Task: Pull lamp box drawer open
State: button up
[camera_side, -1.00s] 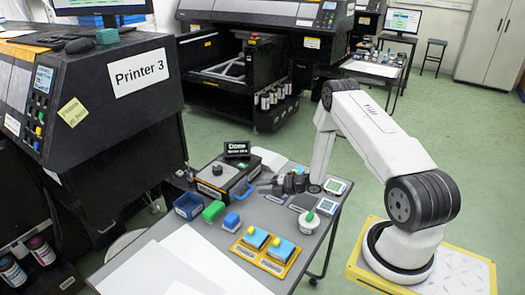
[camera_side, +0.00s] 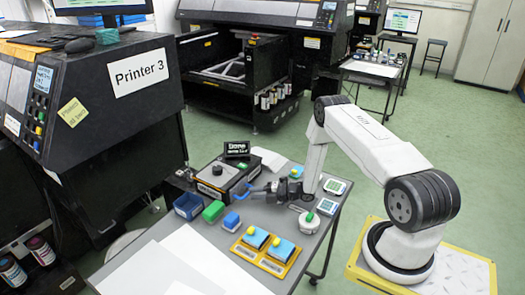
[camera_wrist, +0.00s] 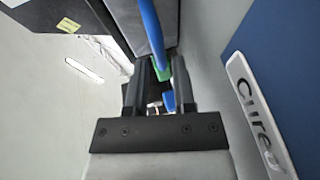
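The exact contact is too small to see. How far the drawer itself is out is hard to tell in the side view.
A green block (camera_side: 213,211), a small blue block (camera_side: 231,220) and a blue bin (camera_side: 187,206) stand in front of the lamp box. A yellow tray (camera_side: 252,258) holds blue pieces nearer the front.

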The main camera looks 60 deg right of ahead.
aim_at(247, 193)
jog(key=shift+x, duration=1.8)
grip_shut()
